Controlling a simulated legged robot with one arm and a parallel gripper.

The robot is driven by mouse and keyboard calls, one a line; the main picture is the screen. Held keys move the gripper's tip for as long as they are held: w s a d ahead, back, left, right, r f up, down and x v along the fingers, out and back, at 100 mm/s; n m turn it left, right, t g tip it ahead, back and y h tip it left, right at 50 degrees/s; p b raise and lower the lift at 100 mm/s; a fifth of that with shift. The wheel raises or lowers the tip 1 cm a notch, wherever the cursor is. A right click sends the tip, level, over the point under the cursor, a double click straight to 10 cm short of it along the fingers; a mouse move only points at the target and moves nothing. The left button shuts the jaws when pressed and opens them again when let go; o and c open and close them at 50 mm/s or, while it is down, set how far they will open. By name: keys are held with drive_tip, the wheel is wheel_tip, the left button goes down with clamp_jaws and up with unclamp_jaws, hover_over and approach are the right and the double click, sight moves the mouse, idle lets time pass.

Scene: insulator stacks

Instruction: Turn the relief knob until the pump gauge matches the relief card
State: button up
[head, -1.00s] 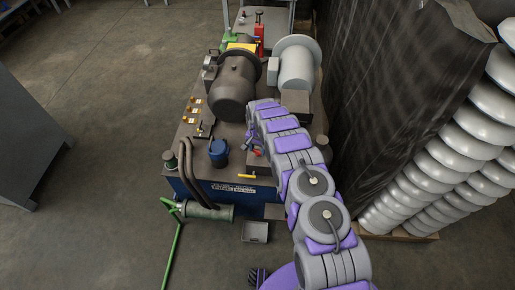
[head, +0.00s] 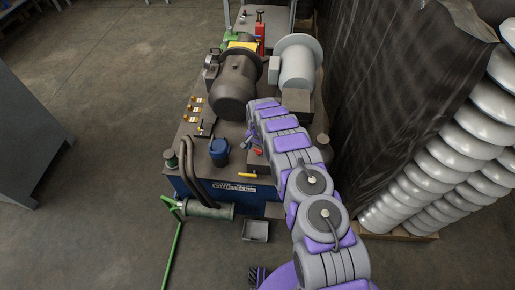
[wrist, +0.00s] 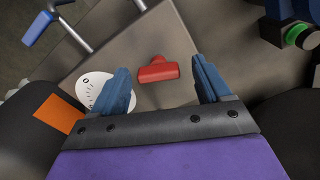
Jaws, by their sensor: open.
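A red T-shaped knob (wrist: 158,71) stands on the grey plate in the wrist view, and it also shows as a small red spot on the power unit (head: 258,152) in the head view. My gripper (wrist: 160,64) is open, its two blue fingers on either side of the knob, with clear gaps at both sides. A white dial with black ticks (wrist: 90,84) lies left of the knob, partly behind the left finger. No needle reading can be made out. An orange card or label (wrist: 57,113) shows at the left edge; I cannot tell whether it is the relief card.
A blue-handled lever (wrist: 38,28) is at the wrist view's upper left, and a green button (wrist: 297,36) at the upper right. In the head view, a dark motor (head: 234,86) and blue cap (head: 219,150) stand near my arm. Insulator stacks (head: 470,130) rise at right.

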wheel_tip(320, 180, up, 17)
drive_tip(key=p, duration=0.2)
drive_tip(key=shift+r+p, duration=0.15)
drive_tip(key=shift+p, duration=0.25)
drive_tip(key=shift+w, duration=0.1)
idle(0.4)
wheel_tip(320, 180, up, 16)
drive_tip(key=n, duration=0.1)
hover_over(258, 149)
drive_tip(key=s+d, duration=0.8)
drive_tip(key=s+d+r+n, duration=0.1)
drive_tip(key=s+d+r, duration=0.4)
drive_tip(key=s+r, duration=0.45)
drive_tip(key=s+d+r+n+g, duration=0.1)
drive_tip(key=s+d+r, duration=0.1)
drive_tip(key=s, duration=1.4)
drive_tip(key=s+d+r+n, duration=0.1)
drive_tip(key=s+d, duration=0.3)
drive_tip(key=s, duration=1.3)
drive_tip(key=shift+r+n+g, duration=0.4)
drive_tip(key=shift+r, duration=0.2)
